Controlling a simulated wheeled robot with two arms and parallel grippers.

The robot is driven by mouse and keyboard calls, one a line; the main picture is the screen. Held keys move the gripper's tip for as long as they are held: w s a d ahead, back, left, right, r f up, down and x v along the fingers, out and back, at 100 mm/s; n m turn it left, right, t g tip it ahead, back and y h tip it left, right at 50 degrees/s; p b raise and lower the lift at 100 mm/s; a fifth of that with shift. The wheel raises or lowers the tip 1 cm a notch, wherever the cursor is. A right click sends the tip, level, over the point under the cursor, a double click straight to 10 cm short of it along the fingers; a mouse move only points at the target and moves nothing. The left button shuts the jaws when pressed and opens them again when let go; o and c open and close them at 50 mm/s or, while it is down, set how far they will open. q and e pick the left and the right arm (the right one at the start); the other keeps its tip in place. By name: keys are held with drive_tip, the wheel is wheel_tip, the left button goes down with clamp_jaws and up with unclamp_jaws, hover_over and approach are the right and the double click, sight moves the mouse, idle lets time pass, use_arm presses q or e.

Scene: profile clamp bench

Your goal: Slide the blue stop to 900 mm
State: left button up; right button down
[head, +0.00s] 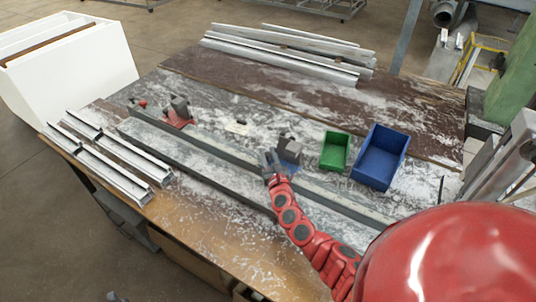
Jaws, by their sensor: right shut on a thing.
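The blue stop (290,152) sits on the long grey rail (330,194) near the middle of the bench, with a grey block on its blue base. My right gripper (271,160) is at the near left side of the blue stop, shut on it; the fingers partly hide the stop. A red stop (178,114) with a grey block sits farther left on the rail. No millimetre marks can be read at this size. My left gripper is not in view.
A green bin (335,150) and a blue bin (381,156) stand right of the blue stop, behind the rail. Aluminium profiles (110,160) lie at the left front, and more (290,50) at the back. Pale dust covers the bench.

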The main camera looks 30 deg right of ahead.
drive_tip(key=w+a+b, duration=0.1)
drive_tip(key=w, duration=0.1)
drive_tip(key=w+a+b, duration=0.1)
drive_tip(key=w+a, duration=0.1)
drive_tip(key=w, duration=0.1)
drive_tip(key=w+a+b, duration=0.1)
drive_tip(key=w, duration=0.2)
drive_tip(key=shift+a+b, duration=0.35)
drive_tip(key=shift+a, duration=0.05)
drive_tip(key=shift+w+a, duration=0.15)
drive_tip(key=shift+w, duration=0.1)
drive_tip(key=c, duration=0.9)
unclamp_jaws()
